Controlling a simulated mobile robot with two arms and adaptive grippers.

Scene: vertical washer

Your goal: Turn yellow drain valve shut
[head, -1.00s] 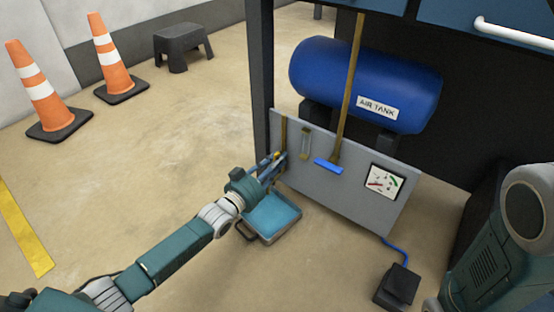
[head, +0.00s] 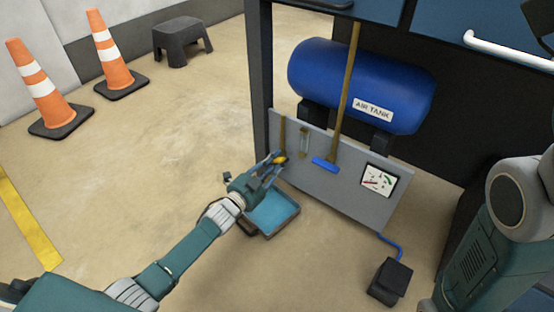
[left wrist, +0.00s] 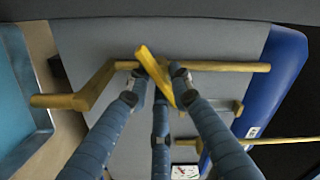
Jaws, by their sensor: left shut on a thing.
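The yellow valve handle (head: 280,158) is at the left part of the grey panel (head: 330,195), in front of a short brass pipe (head: 283,130). In the left wrist view the yellow handle (left wrist: 152,65) is a flat bar lying slantwise across the brass pipe (left wrist: 225,67). My left gripper (head: 275,165) is shut on the handle. In the left wrist view its blue fingers (left wrist: 158,85) sit on both sides of the bar, with a third finger below. The right arm shows at the right edge of the head view, but its gripper is out of view.
A blue-lined drain tray (head: 273,213) lies on the floor below the gripper. A blue handle (head: 326,165) on a long pipe and a gauge (head: 379,180) are to the right. A blue air tank (head: 350,85) is above.

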